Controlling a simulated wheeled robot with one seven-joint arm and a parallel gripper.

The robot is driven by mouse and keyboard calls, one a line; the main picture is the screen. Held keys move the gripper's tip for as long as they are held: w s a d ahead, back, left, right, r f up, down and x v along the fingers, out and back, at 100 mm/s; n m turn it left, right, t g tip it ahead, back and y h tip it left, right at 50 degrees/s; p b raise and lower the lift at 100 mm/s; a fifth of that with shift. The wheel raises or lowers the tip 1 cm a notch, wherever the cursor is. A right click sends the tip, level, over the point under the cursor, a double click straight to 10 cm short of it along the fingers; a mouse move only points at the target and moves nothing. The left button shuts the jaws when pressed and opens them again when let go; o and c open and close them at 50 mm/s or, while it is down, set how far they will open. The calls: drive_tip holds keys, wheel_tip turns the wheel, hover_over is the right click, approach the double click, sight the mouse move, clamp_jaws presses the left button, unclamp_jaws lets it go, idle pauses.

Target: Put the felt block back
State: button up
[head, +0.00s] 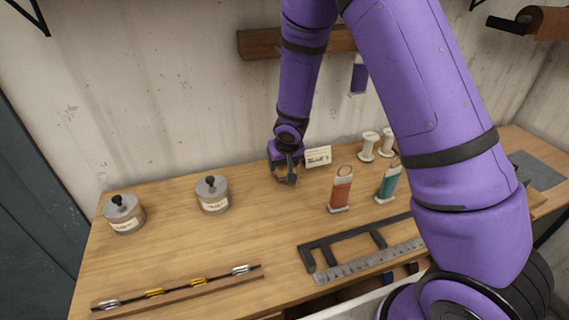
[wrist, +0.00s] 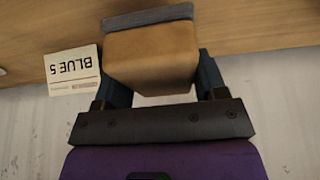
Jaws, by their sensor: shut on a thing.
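The felt block (wrist: 150,58) shows in the wrist view as a tan block with a grey felt layer (wrist: 150,17) on its far end. My gripper (head: 287,179) is shut on it, with one dark finger on each side. In the head view my gripper points down near the back of the bench, close to the wall, and mostly hides the block. A card reading "BLUE 5" (head: 318,156) stands just right of my gripper; it also shows upside down in the wrist view (wrist: 72,70). I cannot tell whether the felt touches the bench.
The wooden bench (head: 240,235) holds two knobbed tins (head: 213,196) (head: 124,215) at left. An orange bottle (head: 341,190), a teal bottle (head: 388,182) and white spools (head: 368,148) stand at right. A dark frame (head: 308,258), a steel ruler (head: 365,263) and a clip strip (head: 180,290) lie in front.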

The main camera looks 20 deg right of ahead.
drive_tip(key=shift+w+d+f, duration=0.1)
drive_tip(key=shift+w+d, duration=0.2)
drive_tip(key=shift+w, duration=0.35)
drive_tip(key=shift+w+d, duration=0.3)
drive_tip(key=shift+w, duration=0.35)
drive_tip(key=shift+w+d+f, duration=0.1)
drive_tip(key=shift+w+d, duration=0.2)
drive_tip(key=shift+w, duration=0.35)
drive_tip(key=shift+a+f, duration=0.1)
drive_tip(key=shift+f, duration=1.65)
drive_tip(key=o, duration=0.9)
drive_tip(key=shift+c, duration=0.2)
drive_tip(key=v, duration=1.2)
drive_tip(key=shift+s, duration=0.15)
drive_tip(key=shift+r, duration=0.15)
